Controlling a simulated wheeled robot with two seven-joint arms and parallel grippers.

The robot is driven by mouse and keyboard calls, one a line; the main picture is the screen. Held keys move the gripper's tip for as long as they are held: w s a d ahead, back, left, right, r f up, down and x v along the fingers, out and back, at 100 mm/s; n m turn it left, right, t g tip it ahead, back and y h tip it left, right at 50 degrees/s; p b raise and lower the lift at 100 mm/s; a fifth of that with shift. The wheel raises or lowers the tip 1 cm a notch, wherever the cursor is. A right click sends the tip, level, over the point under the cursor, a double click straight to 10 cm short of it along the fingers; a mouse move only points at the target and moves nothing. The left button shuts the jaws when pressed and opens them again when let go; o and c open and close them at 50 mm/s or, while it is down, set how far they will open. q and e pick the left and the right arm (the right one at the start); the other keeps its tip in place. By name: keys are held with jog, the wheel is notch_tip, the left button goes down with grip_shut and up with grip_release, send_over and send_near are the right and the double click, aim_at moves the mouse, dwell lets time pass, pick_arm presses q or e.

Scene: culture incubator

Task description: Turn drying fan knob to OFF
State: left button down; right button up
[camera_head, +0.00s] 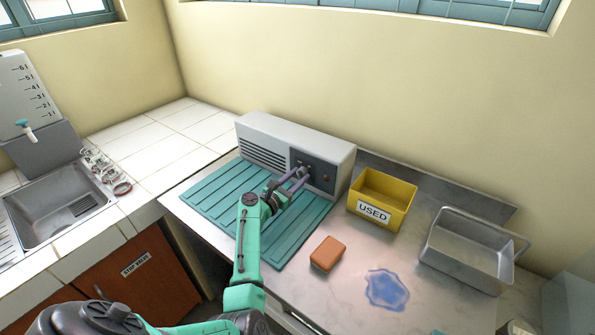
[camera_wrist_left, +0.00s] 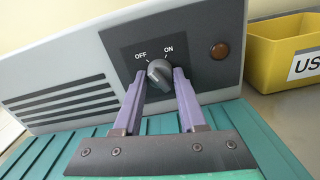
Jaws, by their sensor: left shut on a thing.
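The drying fan is a grey box (camera_head: 290,140) with slats on its left and a dark control panel (camera_head: 318,173) on its right. Its dark grey knob (camera_wrist_left: 160,74) sits under the words OFF and ON in the left wrist view. The knob's ridge appears to lean up and left, towards OFF; its exact pointer position is hard to tell. My left gripper (camera_head: 303,172) reaches the panel. In the left wrist view its two purple fingers (camera_wrist_left: 161,82) are shut on the knob, one on each side. My right gripper is not in view.
An amber-brown lamp (camera_wrist_left: 220,51) is right of the knob. A green ribbed mat (camera_head: 215,200) lies before the fan. A yellow USED bin (camera_head: 392,188), orange block (camera_head: 327,253), blue patch (camera_head: 386,290) and metal tray (camera_head: 465,262) are to the right. A sink (camera_head: 60,208) is left.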

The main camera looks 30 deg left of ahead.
pick_arm(q)
jog(key=shift+n+p, duration=0.5)
jog(key=shift+n, duration=0.4)
jog(key=shift+c, duration=2.4)
grip_release()
